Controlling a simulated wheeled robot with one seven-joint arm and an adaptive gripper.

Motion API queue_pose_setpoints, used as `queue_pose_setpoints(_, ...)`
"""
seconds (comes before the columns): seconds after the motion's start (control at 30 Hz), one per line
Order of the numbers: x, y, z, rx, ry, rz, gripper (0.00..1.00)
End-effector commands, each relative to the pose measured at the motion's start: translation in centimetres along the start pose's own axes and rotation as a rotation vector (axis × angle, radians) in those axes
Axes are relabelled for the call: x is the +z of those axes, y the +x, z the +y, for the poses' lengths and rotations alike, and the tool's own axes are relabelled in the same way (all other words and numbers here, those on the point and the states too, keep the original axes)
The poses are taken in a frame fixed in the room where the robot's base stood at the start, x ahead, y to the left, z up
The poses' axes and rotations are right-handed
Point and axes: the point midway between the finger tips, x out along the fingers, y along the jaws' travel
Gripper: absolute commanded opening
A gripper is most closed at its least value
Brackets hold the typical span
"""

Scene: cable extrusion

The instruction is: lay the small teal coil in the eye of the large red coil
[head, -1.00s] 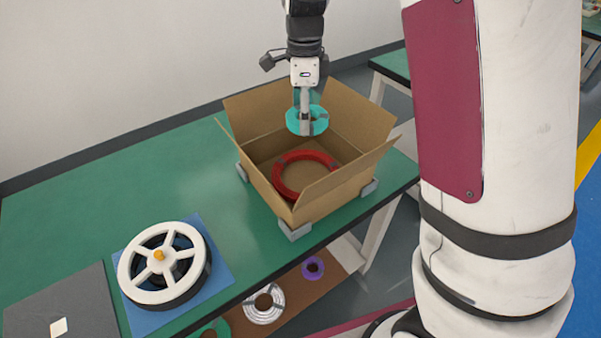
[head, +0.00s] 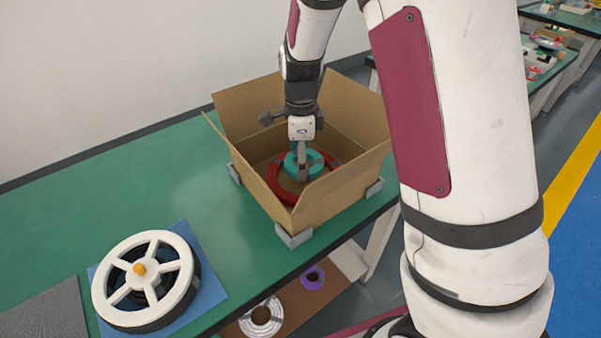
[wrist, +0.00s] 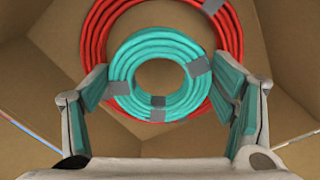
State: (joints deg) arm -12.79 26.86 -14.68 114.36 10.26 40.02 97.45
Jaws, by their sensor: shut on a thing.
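The small teal coil (head: 291,165) is between the fingers of my gripper (head: 303,174), inside the cardboard box. In the wrist view, the fingers stand on either side of the teal coil (wrist: 122,72), and its open eye faces the camera. The large red coil (head: 275,187) lies flat on the box floor. In the wrist view, the red coil (wrist: 96,38) shows behind the teal one, which overlaps its lower part and looks off-centre. I cannot tell whether the teal coil touches the red coil or the floor.
The cardboard box (head: 245,176) has its flaps open around my gripper and stands between grey corner blocks on the green table (head: 130,185). A white-and-black spool (head: 147,281) sits on a blue mat at front left. Other coils lie on a lower shelf.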

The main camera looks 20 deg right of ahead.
Motion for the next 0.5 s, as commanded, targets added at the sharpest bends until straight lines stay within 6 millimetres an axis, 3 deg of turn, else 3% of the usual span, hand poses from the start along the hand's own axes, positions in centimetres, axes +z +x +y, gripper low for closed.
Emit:
queue_pose_setpoints(0.37,0.0,3.9,0.0,0.0,-0.001,0.0,0.49)
queue_pose_setpoints(0.5,0.0,4.2,0.0,-0.001,0.0,0.0,0.49)
